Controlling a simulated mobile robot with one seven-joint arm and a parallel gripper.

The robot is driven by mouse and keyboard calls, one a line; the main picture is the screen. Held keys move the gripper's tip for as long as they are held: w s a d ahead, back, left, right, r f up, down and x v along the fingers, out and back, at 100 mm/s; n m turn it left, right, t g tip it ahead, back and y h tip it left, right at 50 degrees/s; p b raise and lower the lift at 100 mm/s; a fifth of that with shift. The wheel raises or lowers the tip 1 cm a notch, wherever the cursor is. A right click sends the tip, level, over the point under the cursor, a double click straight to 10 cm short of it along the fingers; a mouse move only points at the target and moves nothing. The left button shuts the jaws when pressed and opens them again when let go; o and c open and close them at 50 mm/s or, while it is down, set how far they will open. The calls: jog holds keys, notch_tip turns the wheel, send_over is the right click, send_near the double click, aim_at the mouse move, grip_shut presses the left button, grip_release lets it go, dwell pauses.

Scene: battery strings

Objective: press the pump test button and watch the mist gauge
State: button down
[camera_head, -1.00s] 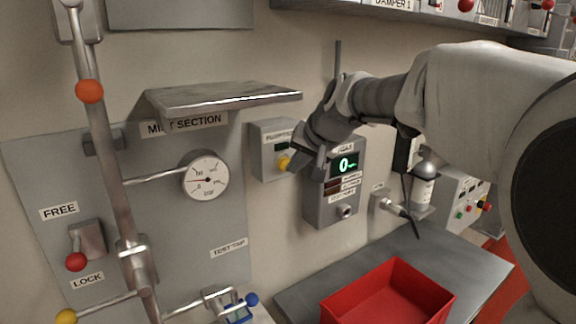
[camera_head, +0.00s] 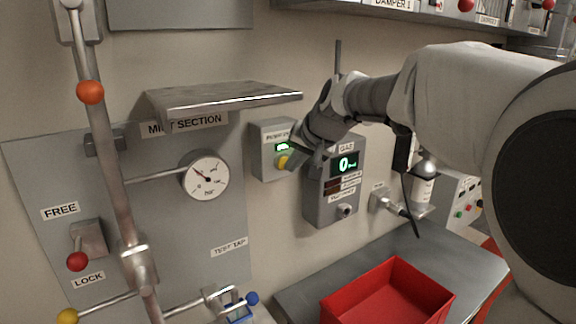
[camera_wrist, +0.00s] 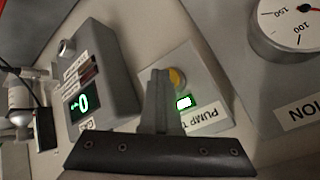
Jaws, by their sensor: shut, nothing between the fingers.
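The pump test box (camera_head: 262,160) is a grey box on the wall with a yellow button (camera_head: 283,162) and a small window that is lit green (camera_head: 282,147). My gripper (camera_head: 297,158) is shut and empty, with its tips at the yellow button. In the wrist view the fingers (camera_wrist: 162,80) reach the edge of the yellow button (camera_wrist: 177,78); I cannot tell how deep it is pushed. The mist gauge (camera_head: 205,175) is a round white dial on the grey panel to the left. Its needle points to the upper left.
The gas box (camera_head: 334,190) with a green 0 display hangs just right of my gripper. A metal shelf (camera_head: 222,97) juts out above the gauge. A red bin (camera_head: 385,295) stands on the grey bench (camera_head: 465,262) below. Levers with coloured knobs are at left.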

jog(key=shift+s, duration=0.1)
jog(key=shift+s+d+b, duration=0.6)
jog(key=shift+s, duration=0.15)
jog(key=shift+s+d+b, duration=0.6)
jog(key=shift+s+d, duration=0.1)
jog(key=shift+s, duration=0.35)
jog(key=shift+s+d+b, duration=0.6)
jog(key=shift+s+d, duration=0.1)
jog(key=shift+s, duration=0.35)
jog(key=s+d+f+h, duration=0.1)
jog(key=s+d+f, duration=0.2)
jog(key=s, duration=0.5)
jog(key=s+d+f+n+g+h, duration=0.1)
jog(key=s+d+f, duration=0.2)
jog(key=s+f, duration=0.3)
jog(key=s+d+f+g+h, duration=0.1)
jog(key=s+d+f+h, duration=0.1)
jog(key=s, duration=0.9)
notch_tip(320, 180, down, 2)
jog(key=shift+s+d+f+n, duration=0.15)
jog(key=shift+s+d+n, duration=0.25)
jog(key=shift+d, duration=0.2)
